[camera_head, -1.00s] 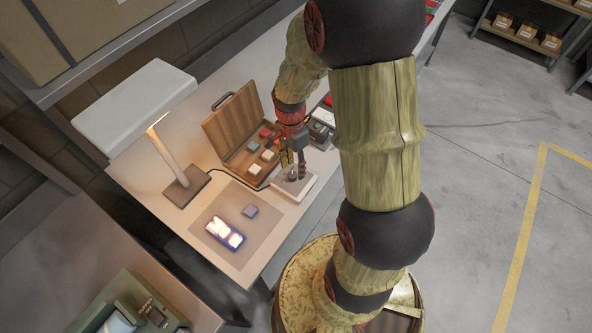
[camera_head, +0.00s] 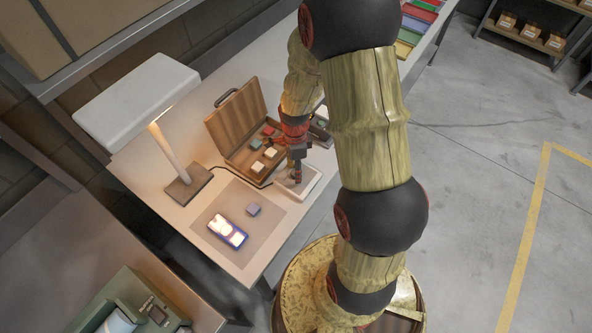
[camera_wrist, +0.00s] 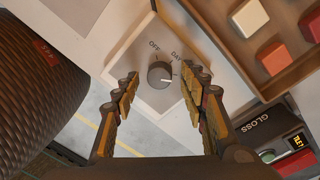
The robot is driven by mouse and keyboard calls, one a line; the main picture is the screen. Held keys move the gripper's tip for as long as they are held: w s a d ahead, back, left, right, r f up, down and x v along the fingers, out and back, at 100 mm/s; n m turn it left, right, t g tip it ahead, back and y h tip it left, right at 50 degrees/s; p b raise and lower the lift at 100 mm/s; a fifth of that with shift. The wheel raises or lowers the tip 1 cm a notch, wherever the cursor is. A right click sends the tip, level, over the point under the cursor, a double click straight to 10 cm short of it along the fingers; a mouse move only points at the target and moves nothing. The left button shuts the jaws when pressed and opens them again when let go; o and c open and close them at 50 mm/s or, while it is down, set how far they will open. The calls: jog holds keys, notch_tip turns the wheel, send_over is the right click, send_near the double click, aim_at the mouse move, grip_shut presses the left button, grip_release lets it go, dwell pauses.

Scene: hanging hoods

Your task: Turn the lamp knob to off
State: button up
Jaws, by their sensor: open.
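The lamp knob (camera_wrist: 160,74) is a round dark grey dial with a white mark, on a light plate (camera_wrist: 150,95) lettered OFF and DAY in the wrist view. The white mark points to the lower right in that view, away from the OFF lettering. My gripper (camera_wrist: 158,82) is open, with one finger on each side of the knob and visible gaps to it. In the head view my gripper (camera_head: 296,172) is over the control box (camera_head: 313,184), and it hides the knob. The desk lamp (camera_head: 172,150) stands to the left and its head glows.
An open wooden case (camera_head: 236,118) with several coloured blocks lies just left of my gripper. A gloss meter (camera_wrist: 285,140) sits close by in the wrist view.

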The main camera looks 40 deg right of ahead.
jog(key=shift+f, duration=0.2)
jog(key=shift+c, duration=0.7)
grip_shut()
